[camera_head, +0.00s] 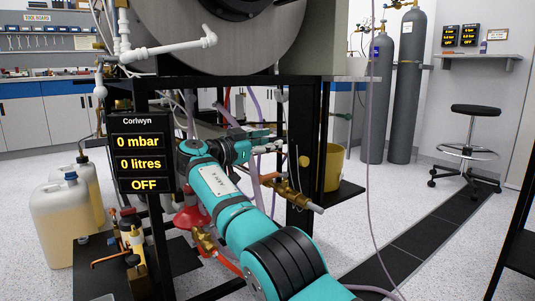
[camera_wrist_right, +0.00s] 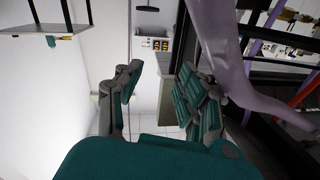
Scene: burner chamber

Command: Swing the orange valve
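No valve with a clearly orange handle can be made out. A brass valve fitting (camera_head: 290,193) with an orange-brown part sits on a pipe at the frame, below and right of my right gripper. Another brass fitting (camera_head: 205,241) is lower, left of my right arm. My right gripper (camera_head: 270,141) reaches in at the black frame under the big vessel, apart from both fittings. In the right wrist view, the right gripper (camera_wrist_right: 158,78) has its fingers spread with nothing between them. My right arm hides part of the pipework. My left gripper is not in view.
A black frame post (camera_head: 302,150) stands just right of the gripper. A purple hose (camera_wrist_right: 225,60) passes close beside the fingers. A display panel (camera_head: 141,153) reads 0 mbar, 0 litres, OFF. A yellow bucket (camera_head: 334,168) sits behind the post.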

